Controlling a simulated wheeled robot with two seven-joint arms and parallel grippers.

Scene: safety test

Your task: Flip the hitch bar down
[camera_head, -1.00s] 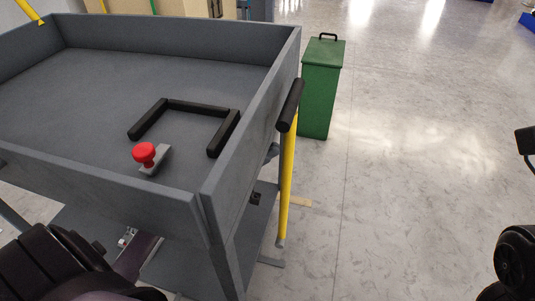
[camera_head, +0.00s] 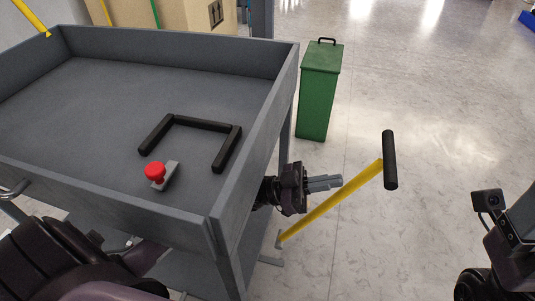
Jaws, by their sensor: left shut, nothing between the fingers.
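The hitch bar is a yellow bar (camera_head: 335,205) with a black cross handle (camera_head: 390,160). It is hinged low by the grey cart's right side and leans outward to the right, with its handle in the air. My left gripper (camera_head: 338,182) sticks out past the cart's right side, its fingers pointing right. It is shut and empty, just left of the yellow bar's upper part. I cannot tell whether it touches the bar. Part of my right arm shows at the right edge, with its gripper out of view.
The grey cart (camera_head: 255,147) has a walled top tray holding a black U-shaped handle (camera_head: 200,124) and a red button on a grey base (camera_head: 156,172). A green bin (camera_head: 318,92) stands behind the hitch bar. The floor to the right is clear.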

